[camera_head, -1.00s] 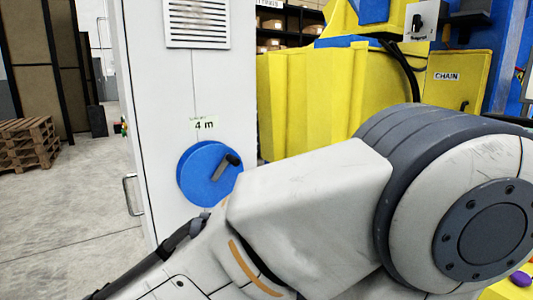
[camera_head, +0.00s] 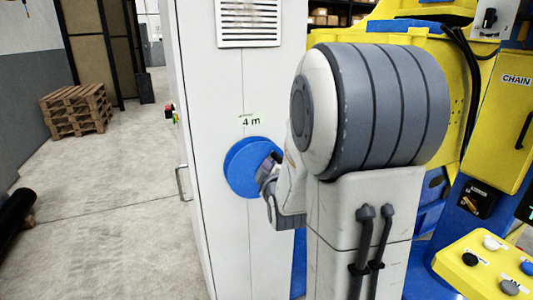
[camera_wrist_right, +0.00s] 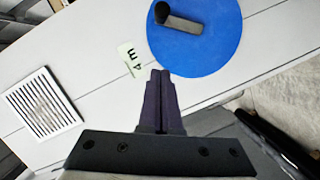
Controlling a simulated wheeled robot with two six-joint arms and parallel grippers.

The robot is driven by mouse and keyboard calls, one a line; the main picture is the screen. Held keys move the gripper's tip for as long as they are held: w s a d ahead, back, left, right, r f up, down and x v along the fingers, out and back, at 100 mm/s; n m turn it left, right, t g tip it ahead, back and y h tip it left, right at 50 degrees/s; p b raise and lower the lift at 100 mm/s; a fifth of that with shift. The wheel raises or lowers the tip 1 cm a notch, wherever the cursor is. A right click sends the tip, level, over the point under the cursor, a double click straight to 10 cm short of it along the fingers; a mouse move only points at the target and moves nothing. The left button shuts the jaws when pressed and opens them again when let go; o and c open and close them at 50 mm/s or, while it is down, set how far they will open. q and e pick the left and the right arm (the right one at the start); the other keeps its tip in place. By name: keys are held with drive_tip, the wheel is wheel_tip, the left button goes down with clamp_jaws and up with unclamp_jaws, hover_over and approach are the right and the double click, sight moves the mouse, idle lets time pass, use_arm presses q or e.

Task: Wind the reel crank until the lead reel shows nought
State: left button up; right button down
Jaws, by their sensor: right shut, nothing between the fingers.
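The blue lead reel (camera_head: 247,167) is on the front of a white cabinet, and it also shows in the wrist view (camera_wrist_right: 222,42). A label (camera_head: 249,121) above it reads "4 m". The dark crank (camera_wrist_right: 183,24) with its round grip lies across the reel in the wrist view; in the head view my arm hides most of it. My right gripper (camera_wrist_right: 160,73) is shut and empty. Its fingertips are close to the reel's edge in the wrist view, apart from the crank grip. My left gripper is not in view.
The white cabinet (camera_head: 215,90) has a vent (camera_head: 249,22) above and a handle (camera_head: 182,183) at its left edge. A yellow machine (camera_head: 500,115) stands at the right, with a yellow button panel (camera_head: 475,262) below. Wooden pallets (camera_head: 75,110) stand far left. Floor on the left is mostly clear.

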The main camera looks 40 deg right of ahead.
drive_tip(key=p, duration=0.3)
approach(272, 159)
drive_tip(key=w+a+r, duration=0.2)
drive_tip(key=w+r, duration=0.2)
drive_tip(key=w, duration=0.1)
drive_tip(key=shift+s+d+f+p, duration=0.3)
drive_tip(key=shift+d+f, duration=0.25)
drive_tip(key=shift+d, duration=0.15)
drive_tip(key=shift+s+d+f+p, duration=0.2)
drive_tip(key=shift+d+f+p, duration=0.1)
drive_tip(key=shift+d+f, duration=0.35)
drive_tip(key=shift+r, duration=0.1)
